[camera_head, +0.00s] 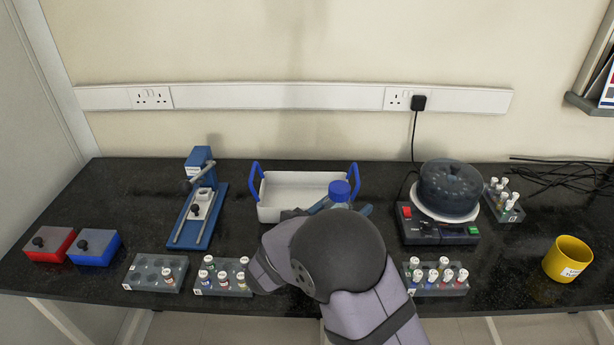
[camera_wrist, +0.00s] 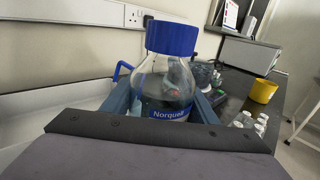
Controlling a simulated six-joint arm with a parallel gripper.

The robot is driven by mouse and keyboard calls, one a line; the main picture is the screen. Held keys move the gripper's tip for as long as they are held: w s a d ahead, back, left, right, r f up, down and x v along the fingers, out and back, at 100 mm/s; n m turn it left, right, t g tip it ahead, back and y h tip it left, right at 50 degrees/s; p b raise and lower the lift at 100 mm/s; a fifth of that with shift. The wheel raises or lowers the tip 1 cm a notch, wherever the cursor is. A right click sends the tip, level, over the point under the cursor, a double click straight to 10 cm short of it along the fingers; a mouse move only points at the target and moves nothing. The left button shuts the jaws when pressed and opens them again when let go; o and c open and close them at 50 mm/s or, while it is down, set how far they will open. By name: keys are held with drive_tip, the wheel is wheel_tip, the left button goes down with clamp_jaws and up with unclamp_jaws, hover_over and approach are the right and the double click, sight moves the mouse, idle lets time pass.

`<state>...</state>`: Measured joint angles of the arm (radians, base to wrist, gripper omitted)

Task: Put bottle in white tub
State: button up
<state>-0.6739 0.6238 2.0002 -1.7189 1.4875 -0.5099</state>
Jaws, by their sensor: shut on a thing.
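The bottle is clear with a blue cap (camera_head: 340,190) and stands out above my arm in the head view. In the wrist view the bottle (camera_wrist: 163,85) is upright, with a "Norquest" type label partly cut off. My gripper (camera_wrist: 165,103) is shut on the bottle, with one blue finger on each side of it. The white tub (camera_head: 285,209) has blue handles and sits at the back middle of the bench. The bottle is in front of the tub's right part in the head view. The tub's white wall (camera_wrist: 60,115) shows at the left in the wrist view. The bottle's base is hidden.
A blue press (camera_head: 203,205) stands left of the tub. A round dark machine (camera_head: 447,190) stands to the right. Vial racks (camera_head: 222,278) (camera_head: 436,278) line the front edge. A yellow cup (camera_head: 567,259) is at the far right, and red and blue boxes (camera_head: 50,244) (camera_head: 94,247) at the far left.

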drive_tip(key=w+a+r+n+t+y, duration=0.4)
drive_tip(key=w+a+r+y, duration=0.2)
drive_tip(key=w+a+r, duration=0.7)
drive_tip(key=w+a+f+n+y, duration=0.1)
drive_tip(key=a+f, duration=0.1)
drive_tip(key=f, duration=0.4)
drive_tip(key=w+a+f+n+y, duration=0.1)
drive_tip(key=a+f, duration=0.2)
drive_tip(key=f, duration=0.3)
drive_tip(key=shift+w+a+y+p, duration=0.25)
drive_tip(key=shift+w+y+p, duration=0.05)
drive_tip(key=shift+w, duration=0.05)
drive_tip(key=shift+f+b, duration=0.7)
drive_tip(key=shift+b, duration=0.05)
drive_tip(key=o, duration=1.4)
drive_tip(key=shift+f, duration=0.1)
